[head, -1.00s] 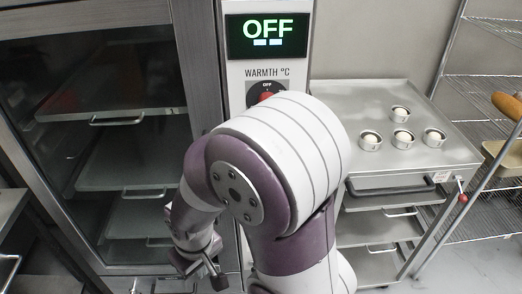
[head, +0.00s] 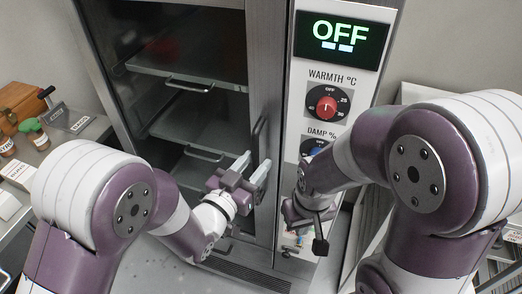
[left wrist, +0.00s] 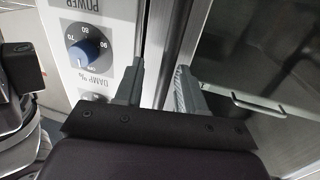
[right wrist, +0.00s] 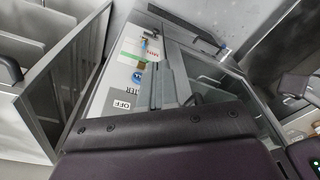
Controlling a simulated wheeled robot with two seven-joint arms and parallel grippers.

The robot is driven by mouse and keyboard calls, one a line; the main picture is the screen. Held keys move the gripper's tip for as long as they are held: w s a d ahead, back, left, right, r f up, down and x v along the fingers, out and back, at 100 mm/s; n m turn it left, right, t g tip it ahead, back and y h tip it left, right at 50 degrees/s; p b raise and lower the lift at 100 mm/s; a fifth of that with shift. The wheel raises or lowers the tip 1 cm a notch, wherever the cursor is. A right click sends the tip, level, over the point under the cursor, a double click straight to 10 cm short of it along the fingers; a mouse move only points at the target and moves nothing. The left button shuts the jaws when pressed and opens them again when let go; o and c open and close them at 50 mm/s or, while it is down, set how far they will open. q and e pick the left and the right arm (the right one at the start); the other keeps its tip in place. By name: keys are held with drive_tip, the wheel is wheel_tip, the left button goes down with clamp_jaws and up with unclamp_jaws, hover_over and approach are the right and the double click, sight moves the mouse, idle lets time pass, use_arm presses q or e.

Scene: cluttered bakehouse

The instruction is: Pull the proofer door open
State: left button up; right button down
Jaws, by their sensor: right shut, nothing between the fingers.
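The proofer door (head: 262,75) is a glass panel in a steel frame and looks shut. Its dark upright handle (head: 257,135) is on the door's right side, next to the control panel. My left gripper (head: 251,166) is open at the handle's lower part, its pale fingers pointing at the door.
The control panel (head: 313,100) reads OFF and has a red warmth knob (head: 326,106) and a blue damp knob. Racks with trays (head: 197,60) show behind the glass. A side counter (head: 75,140) with bottles and boxes stands at the left. My right arm is close to the panel.

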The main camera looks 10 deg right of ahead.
use_arm(q)
drive_tip(key=shift+w+d+r, duration=0.1)
drive_tip(key=shift+w+d, duration=0.3)
drive_tip(key=shift+w, duration=0.2)
drive_tip(key=shift+w+a, duration=0.1)
drive_tip(key=shift+w, duration=0.35)
drive_tip(key=shift+d, duration=0.35)
drive_tip(key=shift+a, duration=0.1)
clamp_jaws()
